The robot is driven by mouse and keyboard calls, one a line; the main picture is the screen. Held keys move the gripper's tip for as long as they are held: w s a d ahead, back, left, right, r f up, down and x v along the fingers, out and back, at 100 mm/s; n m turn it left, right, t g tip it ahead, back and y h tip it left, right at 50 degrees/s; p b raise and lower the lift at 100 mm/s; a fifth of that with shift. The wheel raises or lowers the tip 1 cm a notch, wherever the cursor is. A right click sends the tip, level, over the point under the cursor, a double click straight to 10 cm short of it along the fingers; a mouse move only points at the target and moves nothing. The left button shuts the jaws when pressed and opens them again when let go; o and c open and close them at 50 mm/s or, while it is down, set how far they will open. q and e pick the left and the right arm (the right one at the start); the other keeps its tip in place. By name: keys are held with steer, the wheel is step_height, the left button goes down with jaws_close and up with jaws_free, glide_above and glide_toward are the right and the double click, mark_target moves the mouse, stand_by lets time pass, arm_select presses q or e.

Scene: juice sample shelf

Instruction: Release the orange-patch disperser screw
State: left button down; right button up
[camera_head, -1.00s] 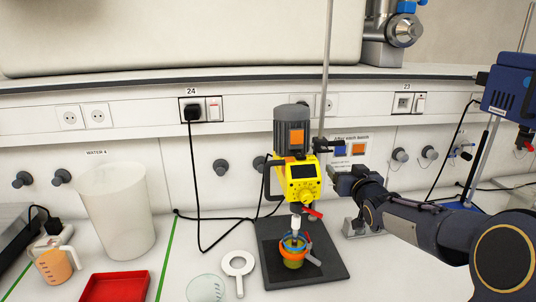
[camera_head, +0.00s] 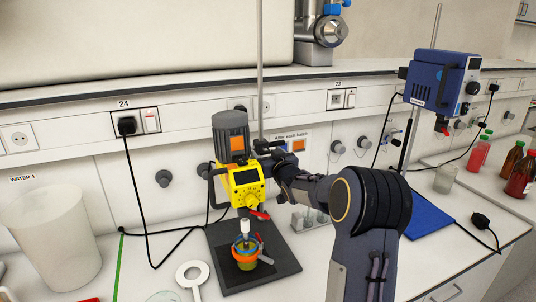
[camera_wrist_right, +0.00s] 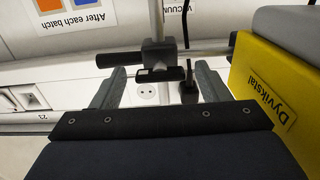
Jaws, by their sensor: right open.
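The orange-patch disperser (camera_head: 243,185) has a grey motor with an orange patch and a yellow body. It hangs on a vertical rod (camera_head: 260,60), above an orange-banded cup. In the right wrist view its yellow body (camera_wrist_right: 275,85) fills the right side. A dark clamp (camera_wrist_right: 159,53) joins the rod and a horizontal bar, with a short dark crosspiece (camera_wrist_right: 160,74), which looks like the screw handle. My right gripper (camera_wrist_right: 158,82) is open, its fingers on either side of this piece; contact is unclear. In the head view my right gripper (camera_head: 272,155) is beside the rod, partly hidden. My left gripper is not in view.
A blue device (camera_head: 438,85) on a stand is at the right. Small glassware stands behind my right arm. Bottles (camera_head: 510,165) are at the far right.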

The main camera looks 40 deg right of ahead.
steer(key=c, duration=1)
steer(key=shift+n+b, duration=6.35)
steer(key=shift+n, duration=2.65)
steer(key=o, duration=1)
